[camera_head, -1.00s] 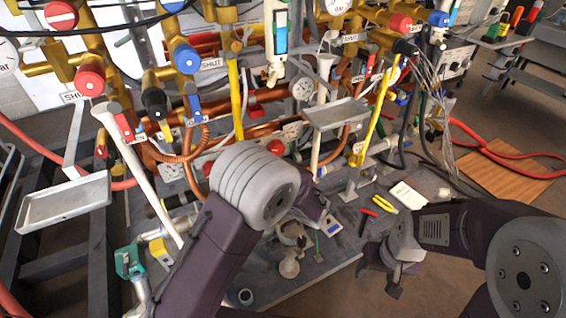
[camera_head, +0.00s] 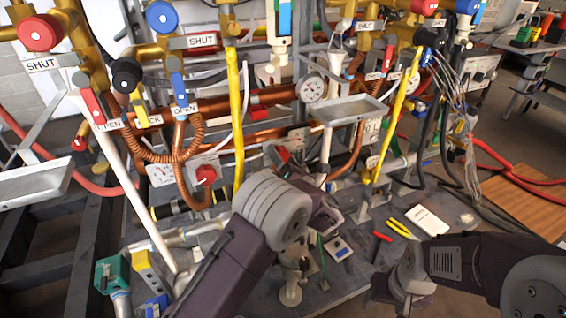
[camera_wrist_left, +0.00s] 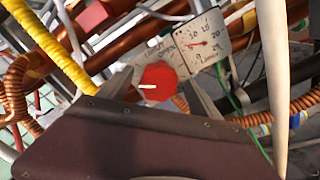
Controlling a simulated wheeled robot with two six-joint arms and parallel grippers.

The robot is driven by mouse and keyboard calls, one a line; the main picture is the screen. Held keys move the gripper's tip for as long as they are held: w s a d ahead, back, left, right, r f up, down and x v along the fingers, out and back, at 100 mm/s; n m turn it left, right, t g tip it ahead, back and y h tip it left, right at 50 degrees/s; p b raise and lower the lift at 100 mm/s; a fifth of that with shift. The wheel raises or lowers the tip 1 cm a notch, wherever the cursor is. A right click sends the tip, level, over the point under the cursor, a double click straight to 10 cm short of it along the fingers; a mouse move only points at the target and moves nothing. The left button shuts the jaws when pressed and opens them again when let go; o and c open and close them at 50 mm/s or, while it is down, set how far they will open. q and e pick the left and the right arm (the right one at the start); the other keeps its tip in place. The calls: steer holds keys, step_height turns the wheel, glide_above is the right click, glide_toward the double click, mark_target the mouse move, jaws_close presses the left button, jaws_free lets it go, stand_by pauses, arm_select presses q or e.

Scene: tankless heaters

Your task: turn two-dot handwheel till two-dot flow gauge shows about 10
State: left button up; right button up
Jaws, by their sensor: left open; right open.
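In the left wrist view a red handwheel (camera_wrist_left: 158,82) with a white mark lies between the spread fingers of my left gripper (camera_wrist_left: 160,90). I cannot tell whether they touch it. Beside it is a white flow gauge (camera_wrist_left: 205,42) with a short red needle pointing left; its exact reading is unclear. Dot marks are not readable. In the head view my left gripper (camera_head: 322,208) is in front of the pipes, partly hidden by its wrist. A red handwheel (camera_head: 206,174) and a gauge (camera_head: 160,174) sit further left. My right gripper (camera_head: 398,288) is open, low and apart from the pipes.
A yellow pipe (camera_head: 236,120) and copper pipes crowd the panel. A metal tray (camera_head: 350,111) juts out above my left gripper. Pliers (camera_head: 400,229), a red-handled tool (camera_head: 382,236) and a white pad (camera_head: 427,220) lie on the bench. A round gauge (camera_head: 312,89) hangs behind.

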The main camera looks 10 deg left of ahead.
arm_select(q)
steer(key=shift+w+a, duration=0.1)
steer(key=shift+w, duration=0.05)
steer(key=c, duration=1.4)
steer(key=shift+o, duration=0.2)
